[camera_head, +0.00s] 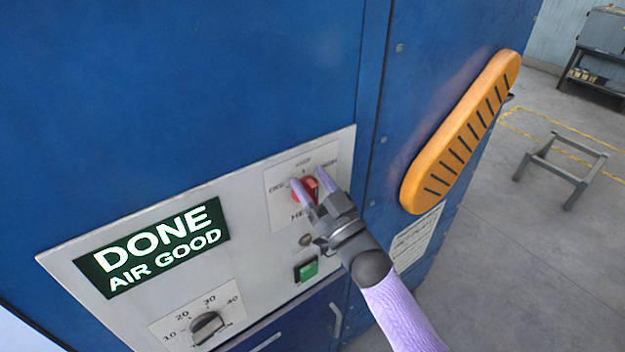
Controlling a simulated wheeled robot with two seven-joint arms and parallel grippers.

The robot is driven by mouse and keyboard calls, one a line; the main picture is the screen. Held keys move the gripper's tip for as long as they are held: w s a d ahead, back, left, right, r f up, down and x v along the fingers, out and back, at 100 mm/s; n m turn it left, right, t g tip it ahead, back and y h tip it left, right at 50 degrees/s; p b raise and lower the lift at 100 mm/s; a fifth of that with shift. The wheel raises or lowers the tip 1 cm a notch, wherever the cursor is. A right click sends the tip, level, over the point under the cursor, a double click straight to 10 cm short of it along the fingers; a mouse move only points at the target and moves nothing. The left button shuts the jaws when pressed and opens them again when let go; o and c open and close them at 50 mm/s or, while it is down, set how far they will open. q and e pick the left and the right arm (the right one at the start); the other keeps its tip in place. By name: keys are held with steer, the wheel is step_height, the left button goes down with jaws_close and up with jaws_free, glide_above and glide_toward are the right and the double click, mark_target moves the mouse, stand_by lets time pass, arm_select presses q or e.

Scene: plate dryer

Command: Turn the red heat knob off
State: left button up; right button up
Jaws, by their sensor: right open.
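The red heat knob (306,187) sits on a white label plate at the upper right of the grey control panel (252,180). An "OFF" mark shows to its left and other marks above and to its right. My right gripper (308,183) is at the knob, with its fingers open on either side of it. The fingers cover part of the knob, so its exact pointer direction is hard to tell, and I cannot tell whether they touch it. My left gripper is not in view.
A lit display (154,247) reads "DONE AIR GOOD". A black dial (207,328) is at the lower left and a green button (306,268) below the knob. An orange slotted handle (461,132) juts from the blue cabinet's right side.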

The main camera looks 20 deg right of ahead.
jaws_close()
steer(key=shift+n, duration=0.3)
steer(key=n+y, duration=0.1)
steer(key=n, duration=0.1)
steer(key=n+y, duration=0.1)
steer(key=n, duration=0.1)
steer(key=shift+s+a+f+g, duration=0.1)
steer(key=shift+a+g, duration=0.25)
steer(key=shift+g, duration=0.05)
steer(key=n, duration=0.2)
steer(key=n+g+y, duration=0.1)
steer(key=shift+s+a+f+n+g+y, duration=0.1)
steer(key=shift+a+n+g+y, duration=0.2)
steer(key=shift+n, duration=0.1)
steer(key=n, duration=0.1)
steer(key=n+g, duration=0.1)
steer(key=n, duration=0.1)
steer(key=n+y, duration=0.1)
steer(key=shift+s+a+f, duration=0.1)
steer(key=shift+a+f, duration=0.15)
steer(key=shift+a, duration=0.05)
steer(key=shift+s+a+f+n+g+y, duration=0.1)
steer(key=shift+f+n+g+y, duration=0.1)
steer(key=shift+n+g, duration=0.55)
steer(key=shift+a+f+n+g+y, duration=0.1)
steer(key=shift+n+g+y, duration=0.2)
steer(key=shift+n, duration=0.85)
